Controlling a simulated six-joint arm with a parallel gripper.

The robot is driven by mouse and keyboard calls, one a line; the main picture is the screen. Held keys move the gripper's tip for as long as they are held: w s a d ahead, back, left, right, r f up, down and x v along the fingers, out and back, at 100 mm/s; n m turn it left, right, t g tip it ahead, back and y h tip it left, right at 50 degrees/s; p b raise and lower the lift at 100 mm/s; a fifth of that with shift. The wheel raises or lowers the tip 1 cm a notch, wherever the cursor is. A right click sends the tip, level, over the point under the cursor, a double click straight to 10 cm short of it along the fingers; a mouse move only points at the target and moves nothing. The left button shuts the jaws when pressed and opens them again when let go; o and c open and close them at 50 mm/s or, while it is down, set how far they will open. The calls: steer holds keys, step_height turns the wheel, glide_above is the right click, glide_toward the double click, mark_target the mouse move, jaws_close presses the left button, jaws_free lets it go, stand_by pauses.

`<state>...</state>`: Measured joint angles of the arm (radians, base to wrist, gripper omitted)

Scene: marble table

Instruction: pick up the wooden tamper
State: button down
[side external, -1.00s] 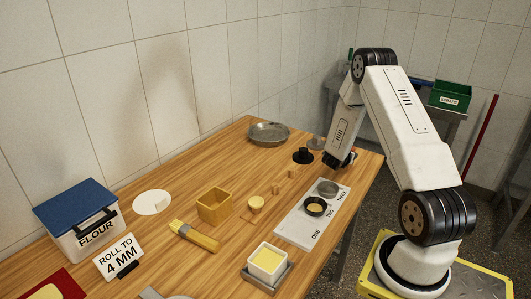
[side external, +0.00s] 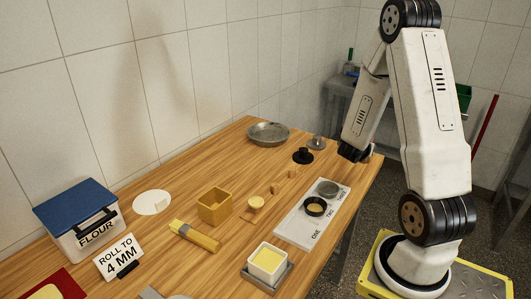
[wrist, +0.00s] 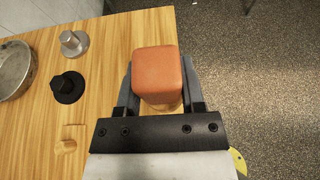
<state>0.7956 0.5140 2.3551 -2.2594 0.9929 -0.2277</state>
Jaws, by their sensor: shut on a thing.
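The wooden tamper (wrist: 158,72), a reddish-brown block with rounded corners, sits between the fingers of my gripper (wrist: 160,86) in the wrist view. My gripper is shut on it, one finger on each side. A paler part shows just under the block, partly hidden by the gripper. In the side external view my gripper (side external: 355,154) is over the right end of the wooden table, and the tamper is mostly hidden there.
A black knobbed piece (side external: 303,155), a grey metal one (side external: 316,142) and a round pan (side external: 268,133) stand left of my gripper. A plate marked ONE, TWO, THREE (side external: 296,232) holds tins. The table edge (wrist: 176,30) is close by, with speckled floor beyond.

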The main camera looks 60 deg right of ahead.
steer(key=shift+s+a+r, duration=0.4)
steer(key=shift+s+a, duration=0.15)
steer(key=shift+a, duration=0.1)
steer(key=shift+s+a+r, duration=0.35)
steer(key=shift+s+a, duration=0.15)
steer(key=shift+a, duration=0.1)
steer(key=c, duration=0.8)
jaws_free()
jaws_close()
steer(key=shift+w, duration=0.15)
steer(key=w+a+f, duration=0.2)
steer(key=w+a, duration=0.1)
steer(key=a, duration=0.1)
steer(key=w+a+f, duration=0.3)
steer(key=a, duration=0.2)
steer(key=w+a+f, duration=0.2)
steer(key=a+f, duration=0.1)
steer(key=a, duration=0.1)
steer(key=shift+w+a, duration=0.4)
steer(key=shift+w+a+f, duration=0.1)
steer(key=shift+a+f, duration=0.25)
steer(key=shift+a, duration=0.4)
